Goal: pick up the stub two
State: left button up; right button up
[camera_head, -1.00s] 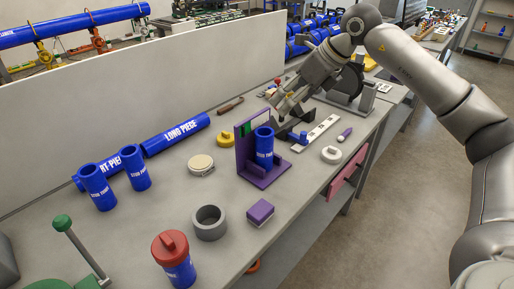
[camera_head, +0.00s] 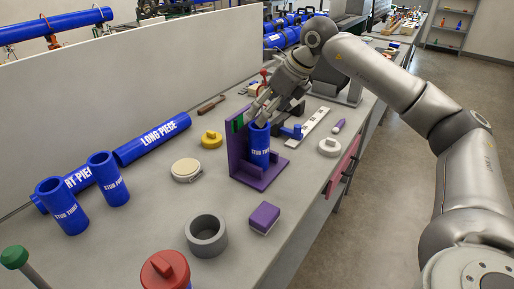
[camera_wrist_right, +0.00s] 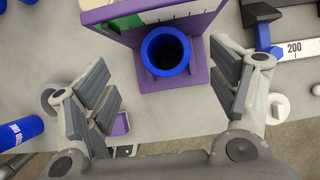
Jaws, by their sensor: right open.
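Stub two, a blue open-topped pipe (camera_head: 259,150), stands upright in a purple L-shaped stand (camera_head: 236,155). I take it for stub two by its place, as its label is too small to read surely. In the right wrist view I look down on the open mouth of the stub (camera_wrist_right: 166,50) beside the purple stand wall. My right gripper (camera_head: 262,112) is just above and behind the stub. In the right wrist view the right gripper (camera_wrist_right: 160,80) is open and empty, with one finger on each side of the stub, apart from it. My left gripper is out of view.
Two more blue stubs (camera_head: 63,207) (camera_head: 108,180) stand at left, by the long piece (camera_head: 153,140). A grey ring (camera_head: 206,236), a purple block (camera_head: 264,217) and a red-capped stub (camera_head: 166,272) are in front. A white ruler bar (camera_head: 308,128) lies right of the stand.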

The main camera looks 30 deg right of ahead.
aim_at(259, 147)
jog(key=x, duration=0.2)
jog(key=shift+w+f, duration=0.15)
jog(key=shift+f, duration=0.15)
jog(key=x, duration=0.1)
jog(key=p+x, duration=0.1)
jog(key=x, duration=0.2)
jog(key=shift+d+f+p, duration=0.25)
jog(key=shift+p, duration=0.15)
jog(key=shift+f, duration=0.4)
jog(key=c, duration=1.6)
jog(key=shift+r, duration=0.15)
